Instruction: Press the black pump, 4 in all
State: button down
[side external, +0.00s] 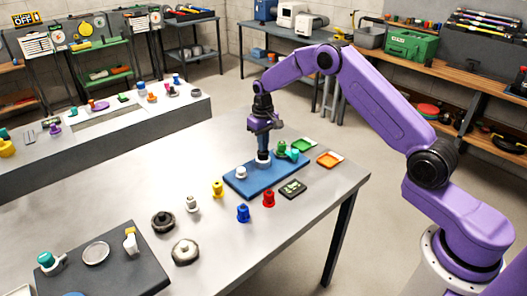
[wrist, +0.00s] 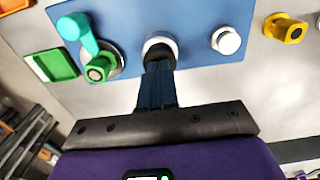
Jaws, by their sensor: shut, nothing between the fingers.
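The black pump (wrist: 159,44) stands on a blue board (wrist: 199,66), with a white ring around its dark top. In the side view the blue board (side external: 246,186) lies on the grey table and only the pump's pale base (side external: 263,161) shows clearly. My gripper (wrist: 159,64) is shut and points down at the pump, its fingertips at the dark top. In the side view my gripper (side external: 263,150) is directly over the pump. The fingertips hide part of the pump top, and I cannot tell whether they touch it or how far it is pressed.
On the same board are a white knob (wrist: 226,40) and a green fitting (wrist: 100,67) with a teal lever (wrist: 77,28). Yellow (side external: 217,188), blue (side external: 243,212) and red (side external: 268,198) pieces stand in front. Green (side external: 302,145) and orange (side external: 329,159) trays lie behind.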

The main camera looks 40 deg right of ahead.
jog(key=shift+f, duration=0.15)
jog(key=shift+f, duration=0.95)
jog(key=shift+r, duration=1.1)
jog(key=shift+f, duration=0.1)
jog(key=shift+f, duration=1)
